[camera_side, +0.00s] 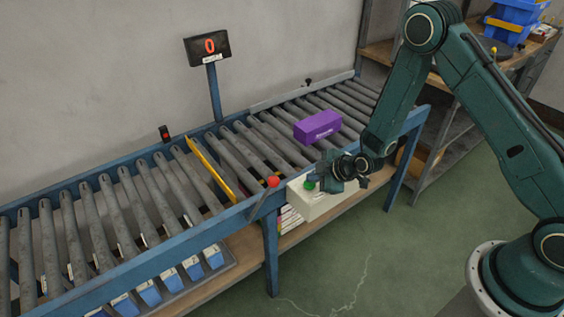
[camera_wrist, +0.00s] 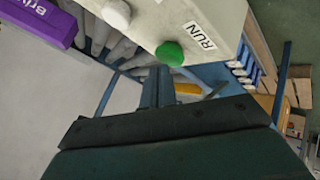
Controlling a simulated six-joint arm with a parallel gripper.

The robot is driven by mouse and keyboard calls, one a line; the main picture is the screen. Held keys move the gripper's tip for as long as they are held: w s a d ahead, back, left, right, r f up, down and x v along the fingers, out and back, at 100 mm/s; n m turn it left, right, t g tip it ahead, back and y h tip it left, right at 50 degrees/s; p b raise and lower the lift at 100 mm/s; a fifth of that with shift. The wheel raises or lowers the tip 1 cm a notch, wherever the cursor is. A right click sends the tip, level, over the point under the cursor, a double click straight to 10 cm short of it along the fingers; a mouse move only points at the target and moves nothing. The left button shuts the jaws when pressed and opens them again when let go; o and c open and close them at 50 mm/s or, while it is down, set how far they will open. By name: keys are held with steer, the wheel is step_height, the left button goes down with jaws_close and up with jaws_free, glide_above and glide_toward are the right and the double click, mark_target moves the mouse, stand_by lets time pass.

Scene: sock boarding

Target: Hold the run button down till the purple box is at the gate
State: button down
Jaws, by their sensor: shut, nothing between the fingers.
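The purple box (camera_side: 318,126) lies on the rollers of the conveyor, to the right of the yellow gate (camera_side: 211,170), with several bare rollers between them. Part of the box shows at the upper left of the wrist view (camera_wrist: 40,20). The green run button (camera_side: 309,185) sits on a pale control box (camera_side: 313,204) at the conveyor's front side; in the wrist view the button (camera_wrist: 170,53) is beside the RUN label. My gripper (camera_side: 321,184) is shut and empty, its tips (camera_wrist: 162,70) right at the button. I cannot tell whether they touch or press it.
A display (camera_side: 208,47) on a post reads 0. A red-knobbed lever (camera_side: 273,182) stands left of the control box. A white button (camera_wrist: 117,13) is near the green one. Blue bins (camera_side: 170,275) sit under the conveyor. Shelving (camera_side: 450,130) stands behind at right.

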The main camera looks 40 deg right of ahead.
mark_target(313, 185)
steer(key=shift+f, duration=0.5)
stand_by(0.8)
steer(key=shift+r, duration=0.2)
stand_by(2.8)
steer(key=shift+r, duration=0.75)
steer(key=shift+r, duration=0.15)
steer(key=shift+r, duration=2.35)
steer(key=shift+r, duration=0.1)
